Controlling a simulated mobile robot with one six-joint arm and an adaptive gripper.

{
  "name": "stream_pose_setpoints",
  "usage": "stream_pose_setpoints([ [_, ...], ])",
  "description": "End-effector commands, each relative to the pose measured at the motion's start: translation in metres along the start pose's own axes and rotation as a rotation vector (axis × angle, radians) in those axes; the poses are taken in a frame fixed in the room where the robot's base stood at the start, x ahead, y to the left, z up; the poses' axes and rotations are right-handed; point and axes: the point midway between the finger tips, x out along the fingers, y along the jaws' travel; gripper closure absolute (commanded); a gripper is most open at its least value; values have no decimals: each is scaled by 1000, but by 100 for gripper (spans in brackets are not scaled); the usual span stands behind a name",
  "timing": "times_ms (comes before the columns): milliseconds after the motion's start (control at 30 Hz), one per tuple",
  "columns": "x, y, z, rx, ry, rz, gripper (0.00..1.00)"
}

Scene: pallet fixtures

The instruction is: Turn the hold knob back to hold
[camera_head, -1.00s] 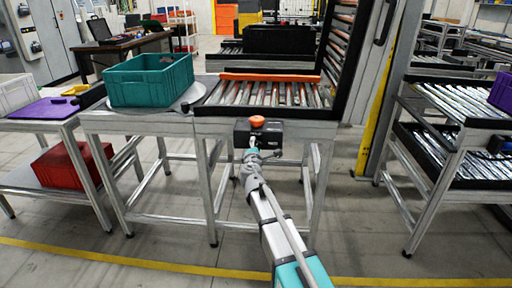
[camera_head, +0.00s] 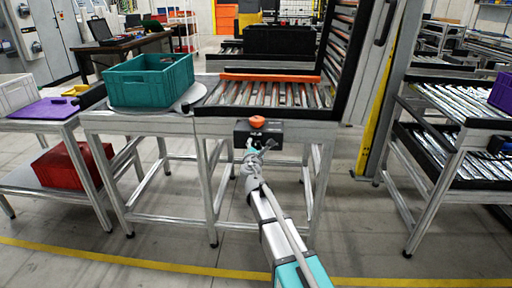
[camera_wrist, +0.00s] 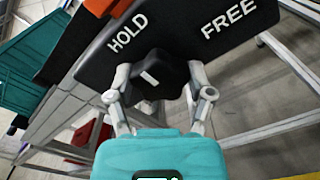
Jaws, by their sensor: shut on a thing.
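The hold knob (camera_wrist: 165,78) is black with a short white mark, which shows toward its left, the side of the word HOLD. It sits on a dark panel (camera_wrist: 180,38) lettered HOLD at left and FREE at right. My gripper (camera_wrist: 160,75) has one finger on each side of the knob and is shut on it. In the head view the panel (camera_head: 275,134) is on the front of the roller table, and my gripper (camera_head: 256,146) is up against it, hiding the knob.
An orange-red button (camera_head: 257,121) sits on top of the panel. A teal crate (camera_head: 150,84) stands on a round plate to the left. The roller bed (camera_head: 270,95) behind is empty. A red crate (camera_head: 72,167) is low at the left. The floor in front is clear.

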Motion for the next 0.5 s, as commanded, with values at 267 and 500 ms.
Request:
stream_pose_setpoints([
  [267,0,-1,0,-3,-2,-2,27],
  [500,0,0,0,-1,-1,-1,0],
])
